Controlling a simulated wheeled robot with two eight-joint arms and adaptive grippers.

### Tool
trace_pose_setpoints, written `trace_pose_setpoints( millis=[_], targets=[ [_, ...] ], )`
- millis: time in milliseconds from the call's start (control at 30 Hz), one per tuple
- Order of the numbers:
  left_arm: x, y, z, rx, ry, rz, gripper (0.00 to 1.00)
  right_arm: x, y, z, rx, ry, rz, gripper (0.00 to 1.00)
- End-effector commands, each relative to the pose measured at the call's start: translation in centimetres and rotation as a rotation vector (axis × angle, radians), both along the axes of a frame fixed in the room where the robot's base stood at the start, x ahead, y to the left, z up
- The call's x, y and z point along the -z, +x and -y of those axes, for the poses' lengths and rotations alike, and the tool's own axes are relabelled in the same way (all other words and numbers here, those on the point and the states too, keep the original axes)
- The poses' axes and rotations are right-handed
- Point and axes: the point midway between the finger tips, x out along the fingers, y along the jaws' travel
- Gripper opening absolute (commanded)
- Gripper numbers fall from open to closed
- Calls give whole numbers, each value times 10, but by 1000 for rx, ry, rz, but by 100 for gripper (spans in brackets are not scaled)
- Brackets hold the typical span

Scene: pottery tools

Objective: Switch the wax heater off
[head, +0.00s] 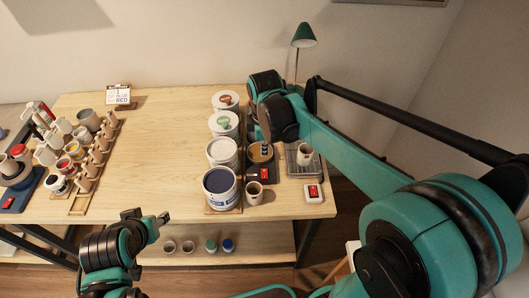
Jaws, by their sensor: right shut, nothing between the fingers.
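The wax heater (251,174) appears to be the dark unit with a round tan-brown top, standing right of the row of tubs. A small red switch (264,174) with a pale mark shows on its front; I cannot read its position. My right gripper (265,150) is shut and empty, pointing down over the heater's round top, behind the switch in the picture. Whether it touches the heater I cannot tell. My arm hides the heater's back. My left gripper (148,219) is open and empty, low at the table's front edge, far left of the heater.
A brown cup (254,193) stands just in front of the heater. Tubs, including a dark-blue-filled one (220,188), line its left. At right are a grey rack (293,168) with a cup and a white box (314,194) with a red switch. The table's middle left is clear.

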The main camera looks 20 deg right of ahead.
Motion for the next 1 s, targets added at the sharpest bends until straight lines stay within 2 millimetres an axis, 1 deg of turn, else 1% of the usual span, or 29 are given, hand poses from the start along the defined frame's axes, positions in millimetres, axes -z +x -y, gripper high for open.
trace_pose_setpoints(
  millis=[67, 333, 500, 733, 867, 967, 1000],
  targets=[
    [-1, 0, 0, 0, 0, 0, 40, -3, 0, 0, 0, 0, 0, 0],
    [0, 0, 0, 0, 0, 0, 40, -2, 0, 0, 0, 0, 0, 0],
    [0, 0, 0, 0, 0, 0, 40, -7, 14, 0, 0, -1, 6, 0],
    [0, 0, 0, 0, 0, 0, 40, -6, 13, 0, 0, -1, 6, 0],
    [3, 0, 0, 0, 0, 0, 40, 2, 14, 1, 0, -1, 6, 0],
    [8, 0, 0, 0, 0, 0, 40, 17, 16, 1, 0, -1, 6, 0],
    [11, 0, 0, 0, 0, 0, 40, 25, 17, 1, 0, -1, 6, 0]
  ],
)
